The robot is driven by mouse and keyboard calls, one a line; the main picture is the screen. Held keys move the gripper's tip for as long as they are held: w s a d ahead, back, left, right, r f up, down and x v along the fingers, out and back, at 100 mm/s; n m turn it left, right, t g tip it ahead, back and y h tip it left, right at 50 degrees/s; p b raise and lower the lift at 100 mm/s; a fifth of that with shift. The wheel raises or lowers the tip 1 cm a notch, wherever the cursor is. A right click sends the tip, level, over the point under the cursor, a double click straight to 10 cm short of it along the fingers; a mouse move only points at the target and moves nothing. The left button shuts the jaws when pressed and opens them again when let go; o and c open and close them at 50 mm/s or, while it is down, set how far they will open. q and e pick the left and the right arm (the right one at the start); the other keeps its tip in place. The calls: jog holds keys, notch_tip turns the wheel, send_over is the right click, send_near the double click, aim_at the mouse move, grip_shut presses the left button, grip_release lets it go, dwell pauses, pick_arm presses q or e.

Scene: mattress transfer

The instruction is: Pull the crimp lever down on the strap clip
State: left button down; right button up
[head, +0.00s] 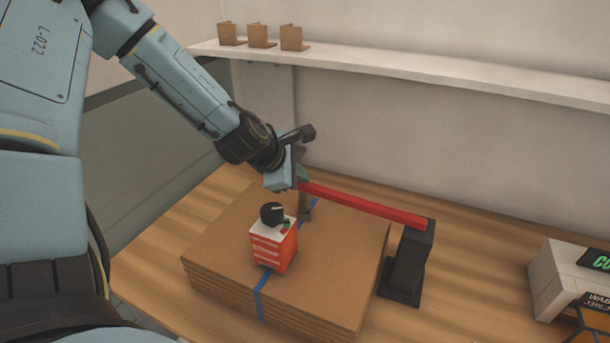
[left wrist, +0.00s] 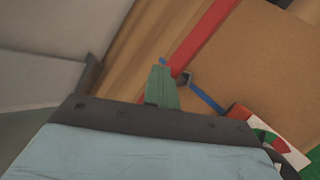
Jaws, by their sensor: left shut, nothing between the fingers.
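A long red crimp lever (head: 365,204) reaches from a black post (head: 408,264) at the right to my left gripper. In the left wrist view the lever (left wrist: 205,35) runs diagonally close to the green fingertips. My left gripper (head: 302,177) is shut with nothing held, at the lever's left end; I cannot tell whether it touches it. A dark strap clip (head: 307,210) stands below the lever on the blue strap (head: 259,300); a small dark part of it (left wrist: 184,78) shows in the left wrist view. My right gripper is not in view.
The strap crosses a stack of flat cardboard (head: 335,262) on a wooden table (head: 470,265). An orange and white box (head: 272,250) with a black knob stands on the stack. A shelf (head: 450,80) is behind; white and dark devices (head: 565,278) are at the right.

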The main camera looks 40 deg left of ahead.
pick_arm(q)
jog(key=shift+r, duration=0.35)
jog(key=shift+w+r, duration=0.1)
notch_tip(320, 180, up, 5)
jog(key=p, duration=0.3)
jog(key=shift+d+p, duration=0.15)
jog(key=shift+p, duration=0.2)
